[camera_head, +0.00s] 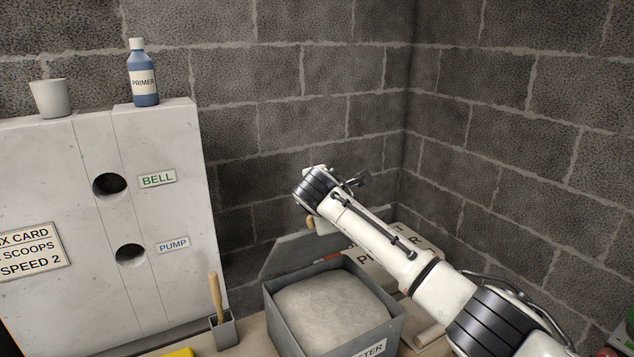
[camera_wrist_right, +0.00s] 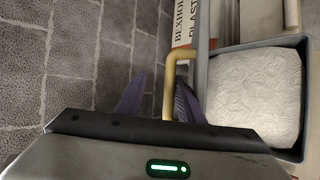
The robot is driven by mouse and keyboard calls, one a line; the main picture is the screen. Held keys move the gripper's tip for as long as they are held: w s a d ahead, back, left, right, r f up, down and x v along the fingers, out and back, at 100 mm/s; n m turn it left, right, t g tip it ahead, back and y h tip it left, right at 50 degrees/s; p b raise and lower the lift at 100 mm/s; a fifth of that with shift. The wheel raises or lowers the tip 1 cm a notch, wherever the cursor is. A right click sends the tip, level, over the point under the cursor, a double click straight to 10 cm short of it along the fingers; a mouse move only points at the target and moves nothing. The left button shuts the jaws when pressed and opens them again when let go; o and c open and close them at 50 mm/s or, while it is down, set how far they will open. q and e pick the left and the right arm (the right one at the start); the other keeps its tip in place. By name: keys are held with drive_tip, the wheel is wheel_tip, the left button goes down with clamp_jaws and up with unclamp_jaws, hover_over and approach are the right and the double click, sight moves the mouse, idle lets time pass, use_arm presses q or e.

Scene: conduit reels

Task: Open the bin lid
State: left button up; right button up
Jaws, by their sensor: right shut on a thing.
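The grey bin (camera_head: 283,318) stands on the bench in the head view, its top uncovered, with pale powder (camera_head: 330,300) inside. Its grey lid (camera_head: 287,254) is raised and tilted at the back left side of the bin. In the right wrist view the lid (camera_wrist_right: 202,50) shows nearly edge-on beside the bin (camera_wrist_right: 262,45). My right gripper (camera_wrist_right: 158,98) is shut on the lid's tan handle (camera_wrist_right: 178,56), which runs between the dark purple fingers. The handle (camera_head: 311,222) shows partly in the head view. The right fingers are mostly hidden there. My left gripper is out of view.
A pale panel (camera_head: 165,290) with BELL and PUMP holes stands left, with a cup (camera_head: 50,98) and primer bottle (camera_head: 142,75) on top. A wooden-handled tool stands in a small grey holder (camera_head: 224,331). A lettered plaster sack (camera_head: 378,266) lies behind the bin. Block walls close the back.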

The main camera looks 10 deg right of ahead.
drive_tip(key=shift+t, duration=0.4)
drive_tip(key=shift+s+a+r, duration=0.3)
drive_tip(key=shift+a+r, duration=0.15)
drive_tip(key=shift+r, duration=0.8)
drive_tip(key=shift+s+a+r, duration=0.25)
drive_tip(key=shift+a+r, duration=0.15)
drive_tip(key=shift+r, duration=0.85)
drive_tip(key=shift+s+a+r, duration=0.3)
drive_tip(key=shift+a+r, duration=0.15)
drive_tip(key=shift+r, duration=0.8)
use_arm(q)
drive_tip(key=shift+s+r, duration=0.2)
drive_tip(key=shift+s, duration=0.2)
use_arm(e)
drive_tip(key=shift+v, duration=1.2)
drive_tip(key=shift+d, duration=0.2)
